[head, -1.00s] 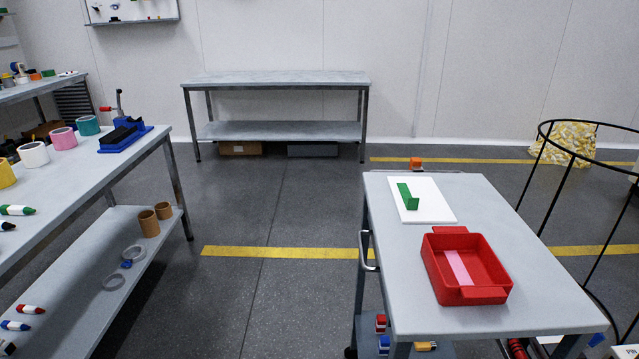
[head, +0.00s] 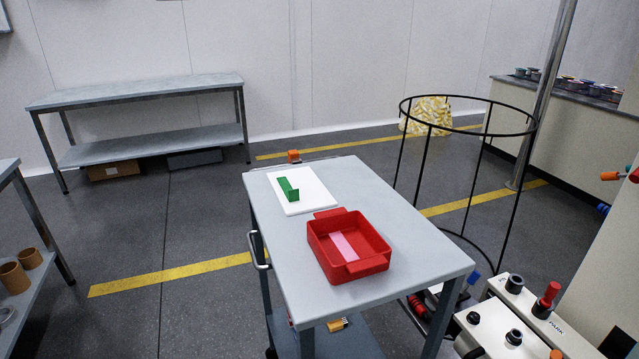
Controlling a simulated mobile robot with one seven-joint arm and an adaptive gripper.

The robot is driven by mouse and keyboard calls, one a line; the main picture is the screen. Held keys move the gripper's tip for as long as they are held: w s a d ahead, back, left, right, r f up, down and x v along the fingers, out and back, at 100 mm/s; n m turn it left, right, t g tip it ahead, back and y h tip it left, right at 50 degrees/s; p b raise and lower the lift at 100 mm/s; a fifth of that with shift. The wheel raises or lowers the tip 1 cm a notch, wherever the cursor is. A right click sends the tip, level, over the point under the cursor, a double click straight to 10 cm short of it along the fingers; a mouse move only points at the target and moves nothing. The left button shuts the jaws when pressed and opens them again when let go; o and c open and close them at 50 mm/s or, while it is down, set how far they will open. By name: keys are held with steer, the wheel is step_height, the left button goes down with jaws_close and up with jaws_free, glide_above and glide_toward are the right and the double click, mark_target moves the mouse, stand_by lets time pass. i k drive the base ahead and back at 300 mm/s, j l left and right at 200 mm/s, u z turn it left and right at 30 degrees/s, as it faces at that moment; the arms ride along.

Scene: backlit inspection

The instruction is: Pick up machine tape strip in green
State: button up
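A green strip (head: 286,187) lies on a white board (head: 312,193) at the far left part of a grey cart top (head: 405,262). A green block-like part (head: 293,195) stands at the strip's near end; I cannot tell whether it is one piece with the strip. A red tray (head: 322,250) with a pink strip (head: 343,246) in it sits nearer on the same cart. My gripper is not in view.
A black hoop-topped frame (head: 404,145) stands right of the cart. A white machine with knobs (head: 487,337) is at the lower right. A grey bench (head: 140,90) stands at the back left. Open floor (head: 200,230) lies left of the cart.

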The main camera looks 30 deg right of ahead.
mark_target(292, 194)
steer(key=z, duration=4.2)
steer(key=u, duration=3.4)
steer(key=i, duration=0.65)
